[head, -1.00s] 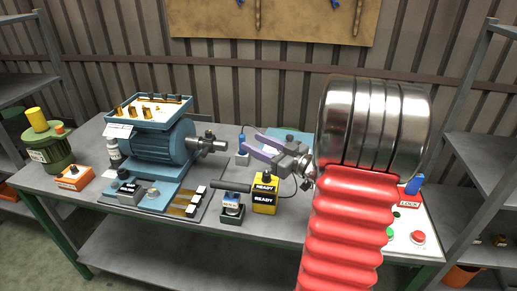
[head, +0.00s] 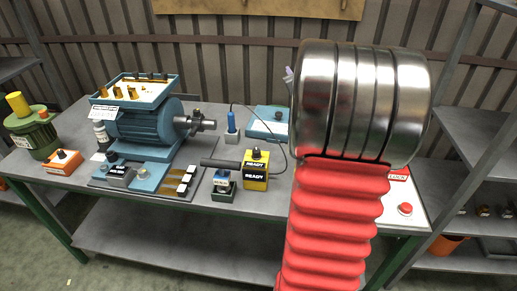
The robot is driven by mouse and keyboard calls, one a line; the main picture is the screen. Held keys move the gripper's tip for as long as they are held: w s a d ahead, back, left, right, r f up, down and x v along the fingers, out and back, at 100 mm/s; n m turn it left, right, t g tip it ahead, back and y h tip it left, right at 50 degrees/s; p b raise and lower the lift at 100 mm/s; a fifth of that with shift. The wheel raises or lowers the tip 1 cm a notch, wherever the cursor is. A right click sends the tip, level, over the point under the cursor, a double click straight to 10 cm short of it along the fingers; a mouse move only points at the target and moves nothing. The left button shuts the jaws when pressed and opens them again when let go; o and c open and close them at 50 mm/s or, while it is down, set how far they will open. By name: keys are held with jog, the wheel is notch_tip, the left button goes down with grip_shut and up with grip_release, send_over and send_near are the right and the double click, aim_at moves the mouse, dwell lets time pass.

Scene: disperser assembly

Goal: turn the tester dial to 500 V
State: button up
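A yellow box (head: 255,182) with READY labels stands near the table's front edge, centre of the head view. It looks like the tester. A dark knob (head: 256,154) is on its top; its setting is too small to read. A black cable runs from the box's area past a blue probe-like piece (head: 232,124) in a pale holder. My gripper is almost wholly hidden behind my own arm.
A blue motor (head: 150,121) with a tray on top stands left of the tester. A dark cylinder (head: 220,163) and a small dark-green block (head: 223,192) are close beside the tester. A teal case (head: 267,124) lies behind. My arm hides the table's right part.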

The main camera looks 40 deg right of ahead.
jog(key=s+d+f+m+g, duration=0.1)
jog(key=s+d+f+g, duration=0.15)
jog(key=s+g, duration=0.2)
jog(key=n+g+y, duration=0.4)
jog(key=n+y, duration=0.5)
jog(key=y, duration=0.4)
send_near(258, 150)
jog(key=a+v, duration=0.1)
jog(key=v, duration=0.4)
jog(key=shift+n, duration=0.3)
jog(key=x, duration=1.3)
jog(key=shift+w+d+f, duration=0.15)
jog(key=shift+d+f, duration=0.1)
jog(key=shift+f, duration=0.15)
jog(key=shift+c, duration=0.4)
